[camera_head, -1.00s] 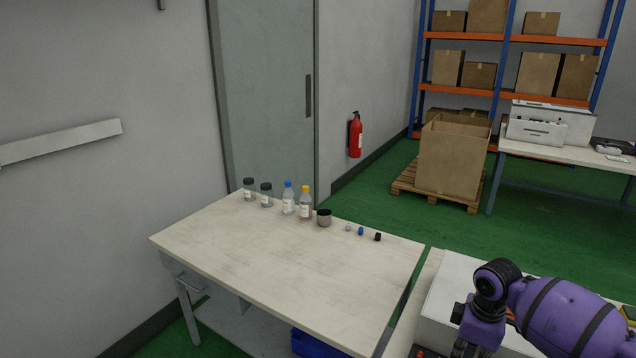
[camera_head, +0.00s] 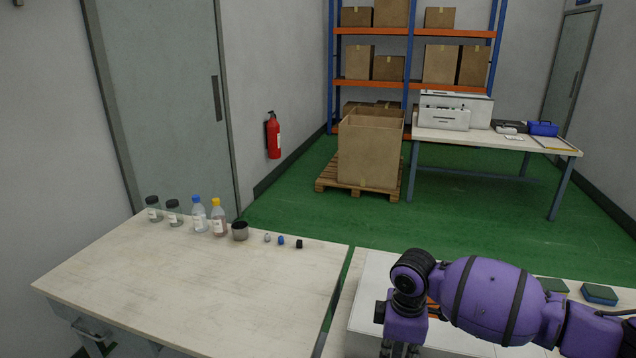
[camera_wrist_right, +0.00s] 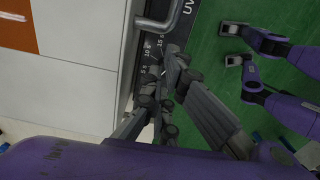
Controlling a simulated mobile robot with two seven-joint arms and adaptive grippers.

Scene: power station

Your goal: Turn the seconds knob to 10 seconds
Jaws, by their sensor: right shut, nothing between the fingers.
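In the right wrist view a dark control panel (camera_wrist_right: 150,52) on a white machine carries a dial scale with 5 s, 10 s and 15 s marks. The letters UV show farther up the panel. My right gripper (camera_wrist_right: 172,76) is shut and empty, with its fingertips over the panel beside the scale. The fingers hide the seconds knob, so I cannot tell its setting or whether they touch it. In the head view the machine's white top (camera_head: 368,290) shows beside my purple right arm. My left gripper is not in view.
A metal bar handle (camera_wrist_right: 166,14) stands out close to the fingers. In the head view a wooden table (camera_head: 190,290) holds several bottles and jars along its far edge. Green floor is open beyond.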

